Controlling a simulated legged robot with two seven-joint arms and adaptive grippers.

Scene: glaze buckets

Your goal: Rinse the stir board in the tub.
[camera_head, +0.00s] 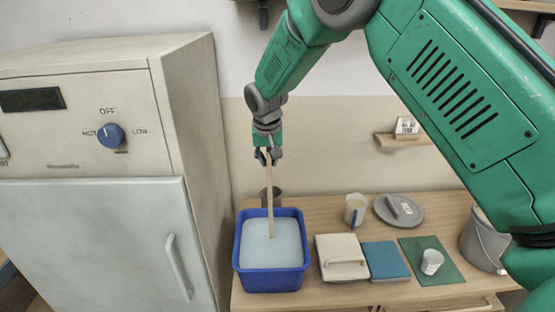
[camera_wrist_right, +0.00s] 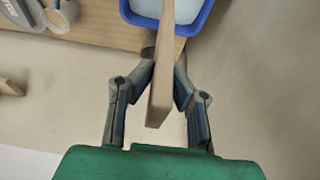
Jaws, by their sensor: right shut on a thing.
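The stir board (camera_head: 270,200) is a long, thin strip of pale wood. It hangs nearly upright from my right gripper (camera_head: 268,156), which is shut on its upper end. The board's lower end meets the pale liquid in the blue tub (camera_head: 239,262), and any part below the surface is hidden. In the right wrist view the board (camera_wrist_right: 162,80) runs between the two fingers (camera_wrist_right: 164,85) towards the tub (camera_wrist_right: 200,22). My left gripper is not in view.
To the right are a cream lidded box (camera_head: 340,250), a blue slab (camera_head: 386,261), a green mat (camera_head: 445,272) with a white cup (camera_head: 431,262), and a grey bucket (camera_head: 482,243). A kiln-like cabinet (camera_head: 95,240) stands left.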

